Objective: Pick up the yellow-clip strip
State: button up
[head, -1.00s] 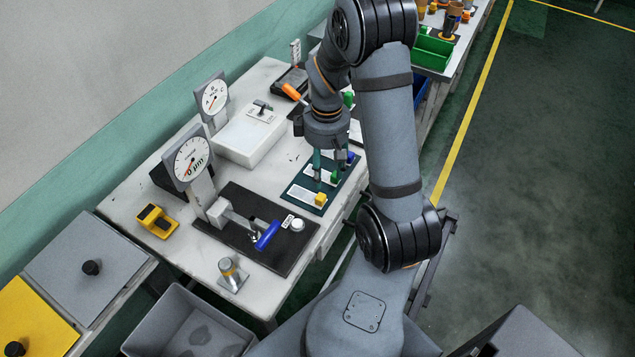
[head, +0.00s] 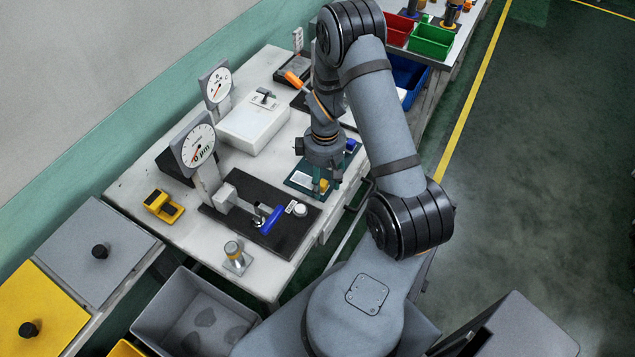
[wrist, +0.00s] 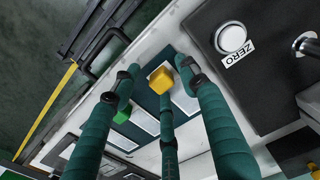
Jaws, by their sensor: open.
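The yellow-clip strip lies on a dark teal mat on the white bench. Its yellow clip (wrist: 161,81) shows between my gripper's fingers in the wrist view, and its pale strip (wrist: 185,101) runs away from the clip. In the head view the yellow clip (head: 322,185) shows just below my gripper (head: 318,183). My gripper (wrist: 160,85) also shows in the wrist view, with its teal fingers spread around the clip and apart from each other. I cannot tell whether any fingertip touches the clip. A green clip (wrist: 122,116) sits farther along the mat (wrist: 172,58).
A black base plate (head: 240,233) with a blue-handled gauge stands left of the mat. Its white ZERO button (wrist: 231,39) is close to the fingers. A blue clip (head: 351,145) is at the mat's far end. The bench's front edge is close on the right.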

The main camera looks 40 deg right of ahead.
jog(key=shift+c, duration=0.4)
jog(key=c, duration=0.9)
jog(key=shift+r, duration=0.1)
